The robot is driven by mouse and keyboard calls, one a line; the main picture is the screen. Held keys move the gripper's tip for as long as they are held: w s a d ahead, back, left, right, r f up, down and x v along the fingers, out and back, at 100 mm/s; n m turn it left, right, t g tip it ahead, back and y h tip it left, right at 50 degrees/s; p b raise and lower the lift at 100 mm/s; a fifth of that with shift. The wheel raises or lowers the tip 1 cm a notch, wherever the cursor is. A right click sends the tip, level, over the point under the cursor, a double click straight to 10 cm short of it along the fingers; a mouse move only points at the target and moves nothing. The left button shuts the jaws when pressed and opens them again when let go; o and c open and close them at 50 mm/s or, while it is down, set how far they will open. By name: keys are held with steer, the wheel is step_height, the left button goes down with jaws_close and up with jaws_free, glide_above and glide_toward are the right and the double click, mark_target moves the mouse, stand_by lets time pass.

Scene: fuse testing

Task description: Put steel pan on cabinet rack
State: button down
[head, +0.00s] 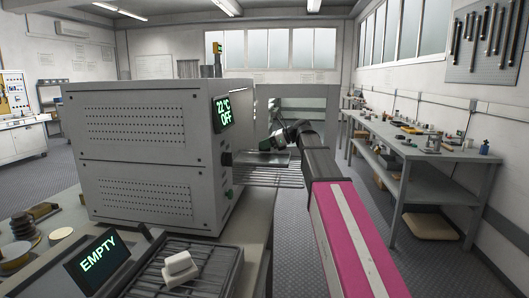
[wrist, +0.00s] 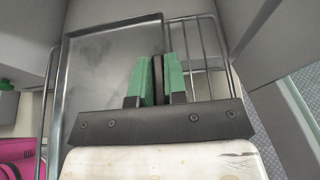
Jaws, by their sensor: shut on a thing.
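The steel pan (wrist: 108,60) is a flat, shallow grey tray with a raised rim. In the wrist view, my gripper's green fingers (wrist: 158,78) are closed near its right edge, with a dark strip between them. The wire cabinet rack (wrist: 207,45) shows beneath and to the right of the pan. In the head view, the pan (head: 268,158) lies level over the rack (head: 268,177), which sticks out of the grey cabinet (head: 150,150). I cannot tell whether pan and rack touch. My gripper (head: 270,143) is at the pan's top, partly hidden by my arm.
The cabinet display (head: 223,110) reads 22 °C OFF. A screen (head: 97,262) reading EMPTY stands at front left, beside a wire tray (head: 225,262) holding white blocks (head: 180,268). A long workbench (head: 430,163) runs along the right wall. The floor between is clear.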

mark_target(265, 151)
steer(key=shift+f, duration=1.4)
steer(key=shift+f, duration=0.1)
steer(key=c, duration=1.2)
jaws_free()
steer(key=shift+o, duration=0.2)
steer(key=shift+d, duration=0.1)
steer(key=v, duration=1.2)
